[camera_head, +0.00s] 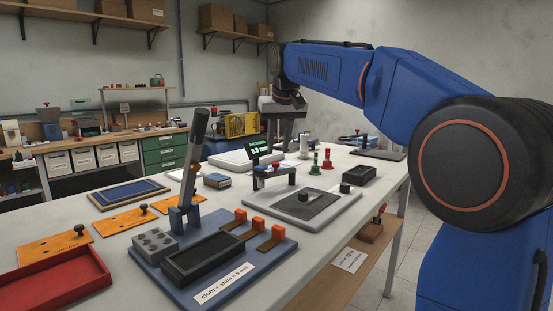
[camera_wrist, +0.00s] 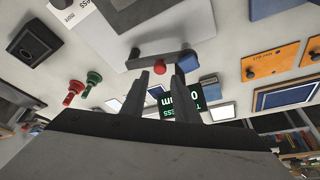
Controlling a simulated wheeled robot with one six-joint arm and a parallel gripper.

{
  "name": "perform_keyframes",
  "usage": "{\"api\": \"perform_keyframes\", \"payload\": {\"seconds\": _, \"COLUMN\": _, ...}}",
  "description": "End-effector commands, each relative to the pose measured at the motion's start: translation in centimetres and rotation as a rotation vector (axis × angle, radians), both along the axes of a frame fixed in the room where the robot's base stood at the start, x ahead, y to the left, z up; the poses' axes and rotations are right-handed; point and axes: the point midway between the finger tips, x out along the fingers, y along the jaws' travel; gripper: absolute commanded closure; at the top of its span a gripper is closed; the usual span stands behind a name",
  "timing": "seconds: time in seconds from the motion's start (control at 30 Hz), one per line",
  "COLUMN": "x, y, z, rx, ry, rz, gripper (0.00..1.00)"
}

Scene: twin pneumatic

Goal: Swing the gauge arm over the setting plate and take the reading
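The gauge arm (camera_head: 273,171) is a short grey-blue bar with a red knob and a blue end, at the back edge of a pale grey base. In the wrist view the gauge arm (camera_wrist: 170,59) lies just beyond my fingertips, its red knob between them in the picture. A dark square plate (camera_head: 310,205), perhaps the setting plate, lies on the base; the bar is behind it, not over it. The display (camera_head: 259,148) glows green and seems to read 0.0 mm. My gripper (camera_wrist: 161,75) is open and empty.
A blue fixture (camera_head: 270,257) with a raised dark lever stands in front. Red (camera_head: 327,163) and green (camera_head: 314,167) pegs stand behind. Orange plates (camera_head: 122,220) and a red tray (camera_head: 50,282) lie left.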

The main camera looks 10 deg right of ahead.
Motion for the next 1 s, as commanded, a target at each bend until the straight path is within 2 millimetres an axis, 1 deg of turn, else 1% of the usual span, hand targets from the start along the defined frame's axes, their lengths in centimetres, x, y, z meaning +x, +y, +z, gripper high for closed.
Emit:
{"api": "perform_keyframes", "payload": {"seconds": 0.03, "x": 0.3, "y": 0.0, "z": -0.9, "rx": 0.0, "ry": 0.003, "rz": 0.0, "gripper": 0.72}}
{"api": "perform_keyframes", "payload": {"seconds": 0.1, "x": 0.7, "y": 0.0, "z": -1.9, "rx": 0.0, "ry": 0.002, "rz": 0.0, "gripper": 0.72}}
{"api": "perform_keyframes", "payload": {"seconds": 0.3, "x": 1.6, "y": 0.0, "z": -4.0, "rx": 0.0, "ry": 0.001, "rz": 0.0, "gripper": 0.72}}
{"api": "perform_keyframes", "payload": {"seconds": 0.5, "x": 2.0, "y": 0.0, "z": -4.8, "rx": 0.0, "ry": 0.001, "rz": 0.0, "gripper": 0.72}}
{"api": "perform_keyframes", "payload": {"seconds": 0.73, "x": 2.0, "y": 0.0, "z": -4.8, "rx": 0.0, "ry": 0.0, "rz": 0.0, "gripper": 0.72}}
{"api": "perform_keyframes", "payload": {"seconds": 0.77, "x": 2.0, "y": 0.0, "z": -4.8, "rx": 0.0, "ry": 0.0, "rz": 0.0, "gripper": 0.75}}
{"api": "perform_keyframes", "payload": {"seconds": 0.8, "x": 2.0, "y": 0.0, "z": -4.8, "rx": 0.0, "ry": 0.0, "rz": 0.0, "gripper": 0.84}}
{"api": "perform_keyframes", "payload": {"seconds": 0.87, "x": 2.0, "y": 0.0, "z": -4.8, "rx": 0.0, "ry": 0.0, "rz": 0.0, "gripper": 0.99}}
{"api": "perform_keyframes", "payload": {"seconds": 1.0, "x": 2.0, "y": 0.0, "z": -4.8, "rx": 0.0, "ry": 0.0, "rz": 0.0, "gripper": 1.0}}
